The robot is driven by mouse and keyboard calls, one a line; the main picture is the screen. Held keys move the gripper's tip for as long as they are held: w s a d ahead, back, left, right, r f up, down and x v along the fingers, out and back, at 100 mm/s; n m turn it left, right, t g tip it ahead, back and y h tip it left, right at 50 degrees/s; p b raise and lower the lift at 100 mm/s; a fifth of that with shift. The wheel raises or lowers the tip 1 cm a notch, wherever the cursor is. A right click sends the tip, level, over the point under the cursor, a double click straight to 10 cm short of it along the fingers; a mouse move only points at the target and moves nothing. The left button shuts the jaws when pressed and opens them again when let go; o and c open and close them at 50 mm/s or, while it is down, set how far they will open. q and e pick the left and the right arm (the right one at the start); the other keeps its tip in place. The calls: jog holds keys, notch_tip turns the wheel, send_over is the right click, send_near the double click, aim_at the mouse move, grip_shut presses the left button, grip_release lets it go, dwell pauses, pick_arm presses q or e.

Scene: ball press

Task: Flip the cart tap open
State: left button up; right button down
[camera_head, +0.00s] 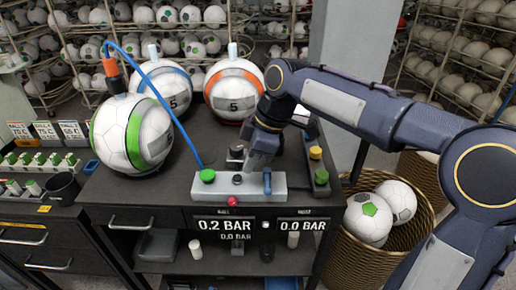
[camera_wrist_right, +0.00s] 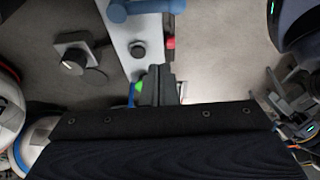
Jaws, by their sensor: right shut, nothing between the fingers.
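The cart's valve block (camera_head: 220,187) is a pale grey bar on the dark cart top, also seen in the right wrist view (camera_wrist_right: 122,45). The tap is a blue lever (camera_head: 267,183) near the block's right end; in the wrist view the blue lever (camera_wrist_right: 150,7) is cut by the top edge. A green button (camera_head: 207,175) and a small black knob (camera_head: 238,179) sit to its left, and a red knob (camera_head: 232,201) on the front. My right gripper (camera_head: 252,166) is shut and empty, pointing down behind the block, left of the lever. In the wrist view its fingers (camera_wrist_right: 158,82) hide part of the block. Contact cannot be told.
A white-green ball (camera_head: 132,133) with an orange-tipped blue hose stands at the left, with two more balls behind. A black knob (camera_head: 236,153) stands behind the block. Yellow and green buttons (camera_head: 318,165) are at the right. A basket of balls (camera_head: 385,245) stands beside the cart.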

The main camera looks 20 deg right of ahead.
aim_at(267, 181)
jog(key=x, duration=0.3)
jog(key=shift+a+f, duration=0.15)
jog(key=shift+f, duration=0.25)
jog(key=d, duration=0.1)
jog(key=s+d+p, duration=0.1)
jog(key=d, duration=0.1)
jog(key=shift+d+f, duration=0.15)
jog(key=shift+f, duration=0.1)
jog(key=shift+d+f, duration=0.15)
jog(key=shift+d, duration=0.1)
